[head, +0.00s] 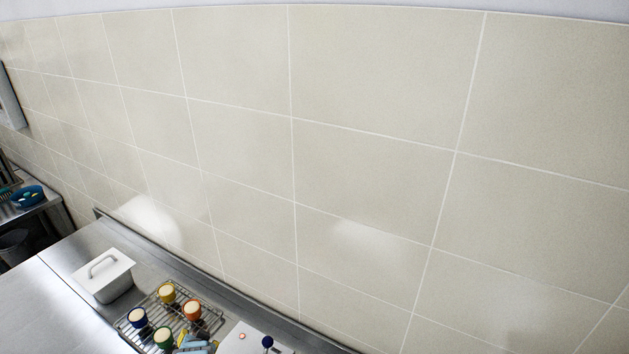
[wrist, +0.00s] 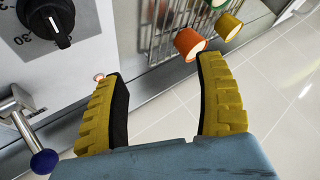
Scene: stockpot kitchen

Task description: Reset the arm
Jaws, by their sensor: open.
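My gripper (wrist: 160,68) shows large in the wrist view, its two yellow ribbed fingers with black inner pads spread wide apart. Nothing is between the fingers. In the head view, a small blue-grey and yellow part at the bottom edge looks like my gripper (head: 192,341), beside the rack; most of the arm is out of view.
A wire rack (head: 207,311) on the steel counter (head: 45,300) holds several coloured cups. Left of it stands a lidded metal container (head: 103,276). Right of it is a white machine (head: 250,342) with a blue-knobbed lever (head: 267,342). A tiled wall (head: 360,170) rises behind.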

